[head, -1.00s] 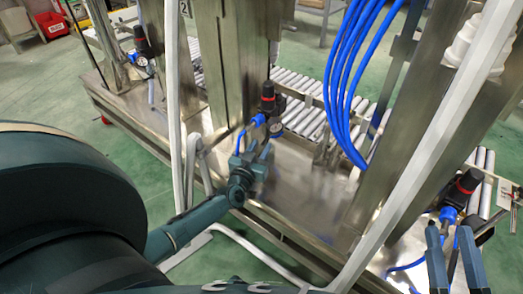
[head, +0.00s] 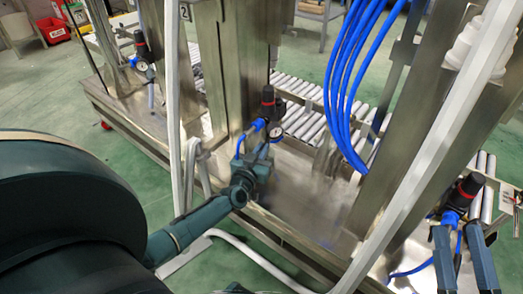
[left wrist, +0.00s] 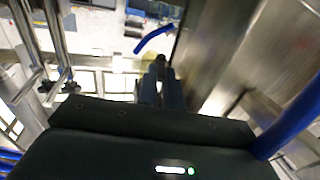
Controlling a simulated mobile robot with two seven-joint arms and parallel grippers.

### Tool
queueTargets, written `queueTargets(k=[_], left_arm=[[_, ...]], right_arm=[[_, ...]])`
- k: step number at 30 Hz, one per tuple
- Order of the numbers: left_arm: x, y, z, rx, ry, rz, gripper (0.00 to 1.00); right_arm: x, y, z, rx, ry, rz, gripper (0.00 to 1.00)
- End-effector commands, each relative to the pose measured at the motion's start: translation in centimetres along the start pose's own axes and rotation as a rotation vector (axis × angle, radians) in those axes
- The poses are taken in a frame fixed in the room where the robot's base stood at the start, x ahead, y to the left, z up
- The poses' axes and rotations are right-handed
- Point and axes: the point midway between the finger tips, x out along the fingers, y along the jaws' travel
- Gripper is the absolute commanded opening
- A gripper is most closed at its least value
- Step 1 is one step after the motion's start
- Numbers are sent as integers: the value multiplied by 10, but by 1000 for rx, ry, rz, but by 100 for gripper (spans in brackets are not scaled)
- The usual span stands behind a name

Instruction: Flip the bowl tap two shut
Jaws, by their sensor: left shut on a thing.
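The unit by the post marked 2 has a black regulator with a red band (head: 268,103), a round gauge (head: 276,131) and a blue hose (head: 251,131). My left gripper (head: 256,152) is just below the regulator, shut on a small part that I take to be the tap's handle; the fingers mostly hide it. In the left wrist view, the fingers (left wrist: 161,76) are close together with a dark piece between their tips, and a blue hose (left wrist: 155,38) curves just beyond. My right gripper (head: 462,245) is at the lower right, fingers apart, in front of another regulator (head: 465,190).
A pale slanting rail (head: 430,150) and a steel post (head: 225,70) flank the unit. Blue hoses (head: 345,90) hang to its right. A roller conveyor (head: 305,120) runs behind. A third regulator (head: 142,48) stands at the far left.

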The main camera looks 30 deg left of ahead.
Motion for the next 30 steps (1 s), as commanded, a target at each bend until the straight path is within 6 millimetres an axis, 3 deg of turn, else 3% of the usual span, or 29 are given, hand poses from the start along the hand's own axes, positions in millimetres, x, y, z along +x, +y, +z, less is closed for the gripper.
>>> queueTargets(k=[5, 9, 18, 29, 30], left_arm=[[0, -3, 2, 4, 5, 27, 0], [1, -8, 5, 10, 9, 118, 0], [3, -12, 1, 5, 7, 265, 0], [2, -13, -1, -1, 1, 279, 0], [2, -13, -1, -1, 1, 279, 9]], right_arm=[[-2, -1, 5, -8, 9, -1, 29], [9, 7, -16, -112, 171, -22, 29], [14, 11, -51, -255, 396, -45, 29], [15, 11, -57, -267, 418, -47, 29], [15, 11, -57, -267, 418, -47, 29]])
